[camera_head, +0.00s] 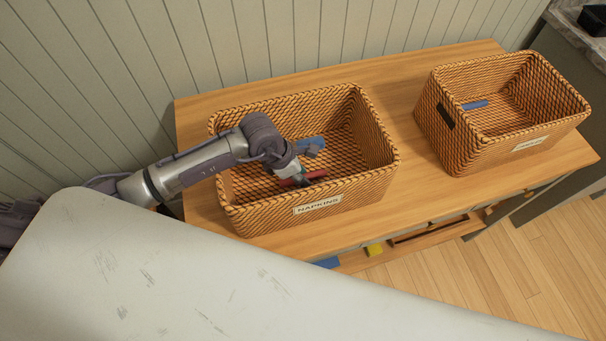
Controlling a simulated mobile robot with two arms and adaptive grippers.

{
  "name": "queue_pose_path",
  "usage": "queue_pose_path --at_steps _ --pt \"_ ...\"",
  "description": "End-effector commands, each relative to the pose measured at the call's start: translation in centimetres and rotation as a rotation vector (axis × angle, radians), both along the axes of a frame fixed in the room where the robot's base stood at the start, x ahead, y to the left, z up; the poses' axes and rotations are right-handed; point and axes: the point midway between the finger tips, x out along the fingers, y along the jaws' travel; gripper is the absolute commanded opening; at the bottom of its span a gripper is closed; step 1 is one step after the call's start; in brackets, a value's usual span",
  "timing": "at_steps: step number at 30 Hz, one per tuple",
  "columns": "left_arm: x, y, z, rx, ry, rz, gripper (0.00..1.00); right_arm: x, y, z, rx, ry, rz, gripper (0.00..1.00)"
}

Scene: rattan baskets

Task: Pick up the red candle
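The red candle (318,174) lies low inside the left rattan basket (262,221), whose front label reads NAPKINS. My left arm reaches over the basket's left side, and my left gripper (303,170) is down inside it, right at the candle. The gripper covers part of the candle. The fingers are small and dark here, so I cannot tell whether they are open or shut on it. A blue object (311,142) lies in the same basket, just behind the gripper and partly hidden by it. My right gripper is not in view.
A second rattan basket (487,155) with a blue object (475,105) inside stands at the right of the wooden table (408,82). Bare tabletop lies between the baskets. Below the front edge are a blue item (327,263) and a yellow item (375,250). A panelled wall stands behind.

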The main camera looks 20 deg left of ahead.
Motion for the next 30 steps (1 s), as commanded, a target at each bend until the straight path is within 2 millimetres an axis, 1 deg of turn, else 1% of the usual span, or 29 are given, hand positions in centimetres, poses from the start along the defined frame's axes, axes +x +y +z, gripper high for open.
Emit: queue_pose_path --at_steps 3,4,9,17,20,23,30 --pt "0.0 0.0 0.0 0.0 0.0 0.0 0.29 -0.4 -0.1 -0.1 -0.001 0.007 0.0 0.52" --pt "0.0 0.0 0.0 0.0 0.0 0.0 0.27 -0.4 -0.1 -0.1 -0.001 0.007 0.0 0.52" --pt "0.0 0.0 0.0 0.0 0.0 0.0 0.0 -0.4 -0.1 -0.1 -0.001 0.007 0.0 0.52" --pt "0.0 0.1 0.1 0.001 -0.001 0.0 0.0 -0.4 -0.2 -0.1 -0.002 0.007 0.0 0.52" --pt "0.1 0.1 0.6 0.0 -0.004 0.0 0.0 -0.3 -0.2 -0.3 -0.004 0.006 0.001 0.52" --pt "0.2 0.1 2.0 0.0 -0.007 0.0 0.0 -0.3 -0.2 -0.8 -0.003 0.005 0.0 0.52" --pt "0.2 0.0 6.8 0.0 -0.007 -0.001 0.0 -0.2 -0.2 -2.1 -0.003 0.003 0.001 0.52"
